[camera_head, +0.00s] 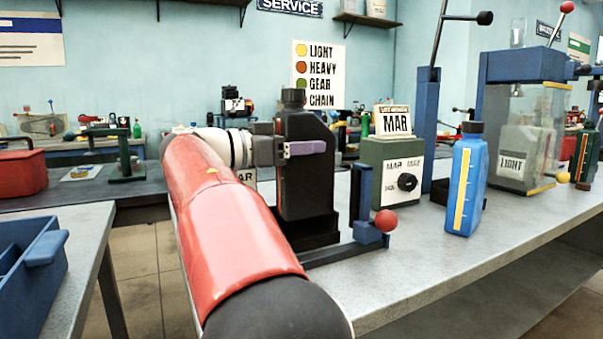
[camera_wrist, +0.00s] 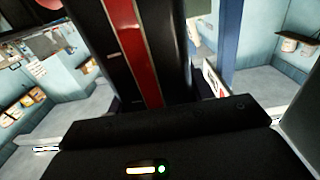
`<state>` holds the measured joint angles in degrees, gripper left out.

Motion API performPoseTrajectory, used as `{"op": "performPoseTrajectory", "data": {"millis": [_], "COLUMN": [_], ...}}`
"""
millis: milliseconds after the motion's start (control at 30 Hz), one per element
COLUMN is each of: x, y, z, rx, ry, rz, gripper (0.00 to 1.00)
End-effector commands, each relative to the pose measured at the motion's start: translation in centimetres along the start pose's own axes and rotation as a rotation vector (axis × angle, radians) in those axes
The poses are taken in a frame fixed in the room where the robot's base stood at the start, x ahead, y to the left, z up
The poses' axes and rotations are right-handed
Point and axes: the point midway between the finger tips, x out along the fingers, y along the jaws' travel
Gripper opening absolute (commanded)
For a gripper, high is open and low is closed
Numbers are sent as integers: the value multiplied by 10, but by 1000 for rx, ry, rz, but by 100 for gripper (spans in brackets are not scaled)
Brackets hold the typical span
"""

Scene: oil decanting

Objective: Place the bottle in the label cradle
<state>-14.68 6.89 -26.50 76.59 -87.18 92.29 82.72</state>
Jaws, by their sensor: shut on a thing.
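A black bottle (camera_head: 305,175) with a dark cap stands upright on the bench in the head view. My gripper (camera_head: 303,149) is shut on its upper body from the left, with a purple-grey finger across the near face. In the wrist view the bottle (camera_wrist: 163,60) fills the middle, dark with a red strip. The bottle's lower end meets a low black cradle (camera_head: 318,240) beside a blue post and a lever with a red ball (camera_head: 385,220). My red arm hides part of the base, and I cannot tell whether the bottle is fully seated.
A blue bottle (camera_head: 464,185) with a yellow strip and a clear tank marked LIGHT (camera_head: 519,145) stand farther right. The bench front right is clear.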

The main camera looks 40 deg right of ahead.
Motion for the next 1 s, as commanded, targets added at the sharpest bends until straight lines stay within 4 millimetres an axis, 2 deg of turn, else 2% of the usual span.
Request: {"op": "performPoseTrajectory", "data": {"millis": [167,433,667,700,867,1000], "x": [0,1,1,1,1,0], "y": [1,1,1,1,1,0], "z": [9,40,41,43,43,43], "rx": [2,2,4,1,1,1], "ry": [2,3,3,1,1,0], "rz": [0,1,2,2,1,1], "gripper": [0,0,0,52,73,73]}}
